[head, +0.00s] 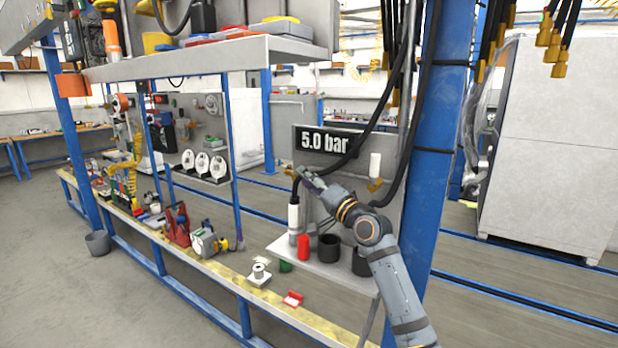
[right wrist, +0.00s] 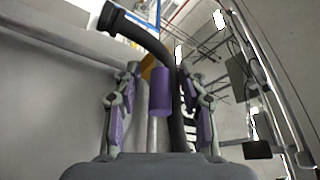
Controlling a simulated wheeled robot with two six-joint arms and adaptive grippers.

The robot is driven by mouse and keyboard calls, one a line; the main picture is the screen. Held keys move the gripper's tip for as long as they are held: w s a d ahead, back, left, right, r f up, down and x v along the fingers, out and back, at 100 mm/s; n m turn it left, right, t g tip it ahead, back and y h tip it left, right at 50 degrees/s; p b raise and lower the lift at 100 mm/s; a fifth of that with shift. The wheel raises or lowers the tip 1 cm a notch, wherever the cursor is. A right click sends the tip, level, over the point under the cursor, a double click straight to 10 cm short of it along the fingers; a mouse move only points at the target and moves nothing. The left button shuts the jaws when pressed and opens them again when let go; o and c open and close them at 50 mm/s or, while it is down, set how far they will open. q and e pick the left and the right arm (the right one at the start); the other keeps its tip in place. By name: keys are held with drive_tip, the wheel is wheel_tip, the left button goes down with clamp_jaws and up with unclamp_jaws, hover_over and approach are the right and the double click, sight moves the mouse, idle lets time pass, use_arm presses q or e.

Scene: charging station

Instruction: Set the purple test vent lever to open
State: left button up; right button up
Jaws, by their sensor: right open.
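The purple lever grip (right wrist: 159,96) shows in the right wrist view as a short cylinder on a pale grey rod. My right gripper (head: 304,174) is at the station panel below the 5.0 bar sign. In the right wrist view its fingers stand apart, one on each side of the lever grip. I see gaps beside the grip and cannot tell its depth between the fingers. In the head view the lever cannot be made out near the gripper. My left gripper is in neither view.
The 5.0 bar sign (head: 328,143) is on the grey panel. A black hose (right wrist: 150,43) curves close behind the lever. The small shelf (head: 305,262) below my right arm holds a red cylinder (head: 303,247) and dark cups (head: 328,248). A blue post (head: 432,180) stands right of my arm.

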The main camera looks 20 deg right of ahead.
drive_tip(key=shift+s, duration=0.1)
clamp_jaws()
idle(0.4)
